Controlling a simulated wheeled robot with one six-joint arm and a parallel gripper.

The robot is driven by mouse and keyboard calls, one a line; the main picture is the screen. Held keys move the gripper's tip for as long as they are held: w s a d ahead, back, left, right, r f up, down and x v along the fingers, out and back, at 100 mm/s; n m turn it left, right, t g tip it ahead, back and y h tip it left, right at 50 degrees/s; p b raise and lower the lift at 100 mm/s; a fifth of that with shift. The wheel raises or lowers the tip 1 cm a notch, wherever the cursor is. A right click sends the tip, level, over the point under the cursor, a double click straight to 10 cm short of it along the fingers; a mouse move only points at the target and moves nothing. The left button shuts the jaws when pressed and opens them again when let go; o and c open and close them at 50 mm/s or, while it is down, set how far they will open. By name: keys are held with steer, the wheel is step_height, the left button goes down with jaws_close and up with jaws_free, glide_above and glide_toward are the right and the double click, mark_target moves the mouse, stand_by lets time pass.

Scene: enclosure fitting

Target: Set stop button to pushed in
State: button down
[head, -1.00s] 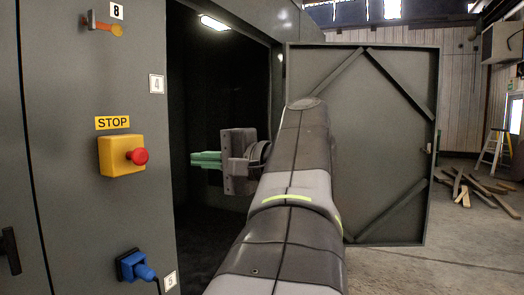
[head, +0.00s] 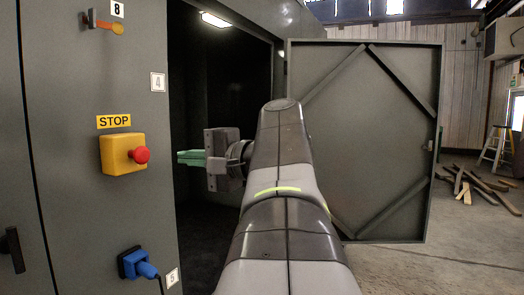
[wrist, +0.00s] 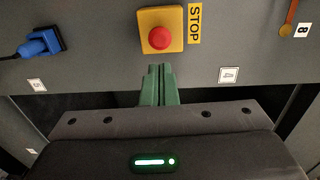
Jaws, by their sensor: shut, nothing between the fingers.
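The stop button is a red mushroom head (head: 141,155) on a yellow box (head: 118,154), fixed to the grey cabinet front under a yellow STOP label (head: 114,121). In the wrist view the red button (wrist: 160,38) lies straight ahead of the fingertips. My gripper (head: 180,157) has green fingers, shut and empty, pointing left towards the button at about its height. A gap shows between fingertips and button in the head view. In the wrist view the closed fingers (wrist: 158,70) end just short of the yellow box in the picture.
A blue plug (head: 140,266) sits in a socket below the stop box. A red-orange lever (head: 105,24) is above it. The dark cabinet opening (head: 222,100) lies behind my gripper, and its open grey door (head: 365,140) stands to the right.

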mark_target(145, 155)
steer(key=p+x, duration=0.2)
steer(key=x, duration=0.8)
steer(key=shift+a+p, duration=0.15)
steer(key=shift+p, duration=0.25)
steer(key=shift+a, duration=0.1)
